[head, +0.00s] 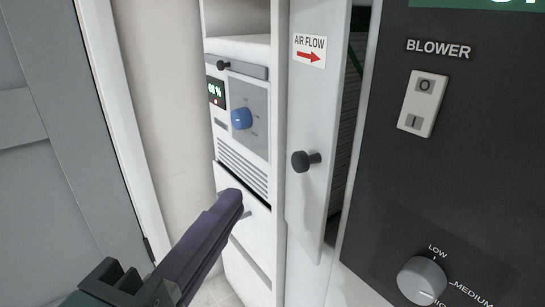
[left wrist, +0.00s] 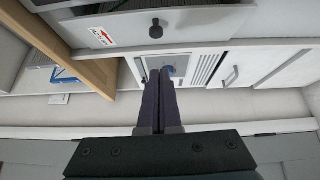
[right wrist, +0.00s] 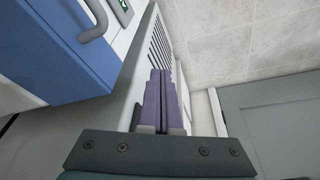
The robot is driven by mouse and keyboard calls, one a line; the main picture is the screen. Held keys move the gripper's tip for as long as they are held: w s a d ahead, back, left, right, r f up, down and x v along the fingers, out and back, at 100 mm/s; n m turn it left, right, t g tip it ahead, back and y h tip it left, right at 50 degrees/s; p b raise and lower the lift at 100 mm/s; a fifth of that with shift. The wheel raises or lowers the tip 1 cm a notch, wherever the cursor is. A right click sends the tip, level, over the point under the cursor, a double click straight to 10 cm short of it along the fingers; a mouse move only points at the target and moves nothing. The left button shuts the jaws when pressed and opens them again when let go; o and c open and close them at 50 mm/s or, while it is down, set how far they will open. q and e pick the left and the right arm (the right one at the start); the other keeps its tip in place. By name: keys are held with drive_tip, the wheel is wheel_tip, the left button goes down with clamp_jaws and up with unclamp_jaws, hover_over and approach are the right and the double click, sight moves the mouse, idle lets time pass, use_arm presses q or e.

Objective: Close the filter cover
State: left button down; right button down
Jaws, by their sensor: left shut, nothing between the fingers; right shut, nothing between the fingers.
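The filter cover (head: 312,200) is a tall white panel with an "AIR FLOW" red-arrow label (head: 309,50) and a black knob (head: 302,161). It stands ajar in the head view; a dark, green-edged filter (head: 352,90) shows behind its right edge. The cover also shows in the left wrist view (left wrist: 200,22), with its knob (left wrist: 156,29) above the fingers. My left gripper (head: 240,197) is shut and empty, left of and below the knob, apart from the cover. My right gripper (right wrist: 160,73) is shut and empty in the right wrist view, outside the head view.
A white unit with a blue dial (head: 241,119) and vent slots stands behind my left gripper. A dark blower panel (head: 455,150) with a switch (head: 422,103) and knob (head: 421,280) is at right. A grey door (head: 45,170) is at left. A blue-and-white cabinet (right wrist: 50,50) is near my right gripper.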

sight(320, 162)
use_arm(q)
drive_tip(key=w+d, duration=0.4)
drive_tip(key=w, duration=0.1)
drive_tip(key=shift+d+r, duration=0.15)
drive_tip(key=shift+d, duration=0.25)
drive_tip(key=shift+d, duration=1.75)
drive_tip(key=shift+a, duration=0.1)
